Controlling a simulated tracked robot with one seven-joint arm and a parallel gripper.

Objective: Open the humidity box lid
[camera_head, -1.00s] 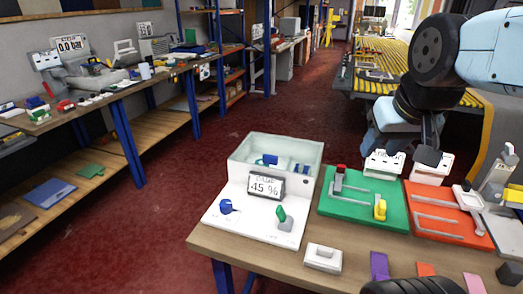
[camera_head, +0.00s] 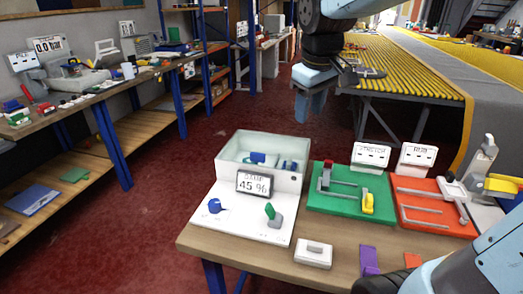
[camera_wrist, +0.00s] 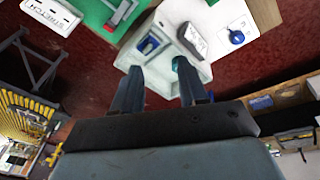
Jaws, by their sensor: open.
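The humidity box (camera_head: 233,172) is a pale box on a white base at the table's left end, with a display (camera_head: 254,184) reading about 45 %. Blue items show inside it or through its top; I cannot make out a separate lid or its position. A blue knob (camera_head: 214,206) and a green lever (camera_head: 272,214) stand on the base. My gripper (camera_head: 311,112) hangs in the air beyond the box, up and right of it in the head view, pointing down. In the wrist view my gripper (camera_wrist: 158,68) is open and empty, its fingers overlapping the box (camera_wrist: 155,68) without clear contact.
A green board (camera_head: 340,205) and a red board (camera_head: 425,218) lie right of the box, with white signs (camera_head: 371,155) behind. A small white block (camera_head: 313,253) sits in front. A yellow roller conveyor (camera_head: 405,70) stands behind; red floor is open at left.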

